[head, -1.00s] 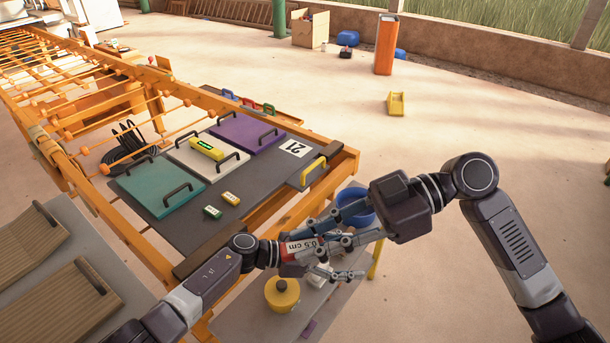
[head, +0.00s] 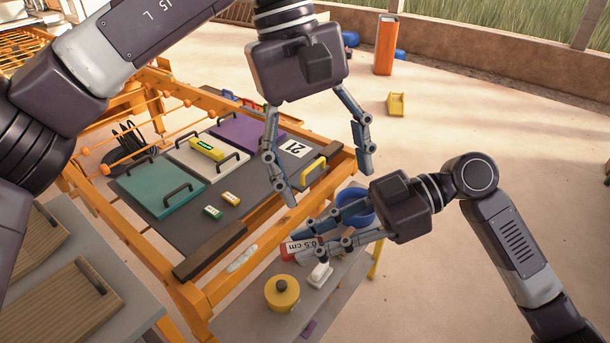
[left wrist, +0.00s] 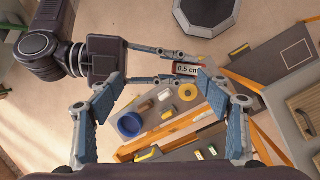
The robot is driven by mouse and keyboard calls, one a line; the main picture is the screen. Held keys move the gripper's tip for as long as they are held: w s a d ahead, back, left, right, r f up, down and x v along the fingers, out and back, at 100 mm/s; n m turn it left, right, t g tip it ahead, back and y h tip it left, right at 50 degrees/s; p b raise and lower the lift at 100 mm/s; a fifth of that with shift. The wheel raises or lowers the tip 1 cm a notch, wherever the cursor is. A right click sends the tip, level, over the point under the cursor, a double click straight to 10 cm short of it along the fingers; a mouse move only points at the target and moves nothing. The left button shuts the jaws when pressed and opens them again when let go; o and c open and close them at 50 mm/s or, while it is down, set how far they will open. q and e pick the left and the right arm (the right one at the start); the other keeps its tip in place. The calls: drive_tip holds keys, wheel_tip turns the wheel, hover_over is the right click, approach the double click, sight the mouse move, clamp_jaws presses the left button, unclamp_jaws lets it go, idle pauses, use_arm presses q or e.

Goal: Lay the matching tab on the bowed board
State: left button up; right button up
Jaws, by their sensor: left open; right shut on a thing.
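A red and white tab marked "0.5 cm" (head: 303,246) is held in my right gripper (head: 306,242), whose fingers are shut on it above the grey side shelf. The tab also shows in the left wrist view (left wrist: 187,69). My left gripper (head: 328,186) is open and empty, above and apart from the tab. Teal (head: 150,192), white (head: 192,165) and purple (head: 235,132) boards with black handles lie on the dark panel. Wooden boards with handles (head: 75,300) lie at lower left. I cannot tell which board is bowed.
A yellow level-like bar (head: 206,148) rests on the white board. Small green (head: 212,212) and yellow (head: 231,199) blocks lie nearby. A yellow round pot (head: 282,294) and a small white item (head: 319,275) stand on the shelf, near a blue bucket (head: 354,203). Orange rails edge the bench.

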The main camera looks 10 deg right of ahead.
sight(305, 245)
drive_tip(key=shift+d, duration=0.1)
use_arm(q)
drive_tip(key=a+f+y, duration=0.1)
drive_tip(key=f, duration=0.3)
drive_tip(key=a+f+m+t+y, duration=0.1)
drive_tip(key=f, duration=0.3)
drive_tip(key=s+a+f+t, duration=0.1)
drive_tip(key=f, duration=0.3)
drive_tip(key=shift+m+y, duration=0.4)
drive_tip(key=shift+d, duration=0.1)
drive_tip(key=c, duration=1.1)
drive_tip(key=shift+c, duration=0.6)
use_arm(e)
drive_tip(key=o, duration=1.1)
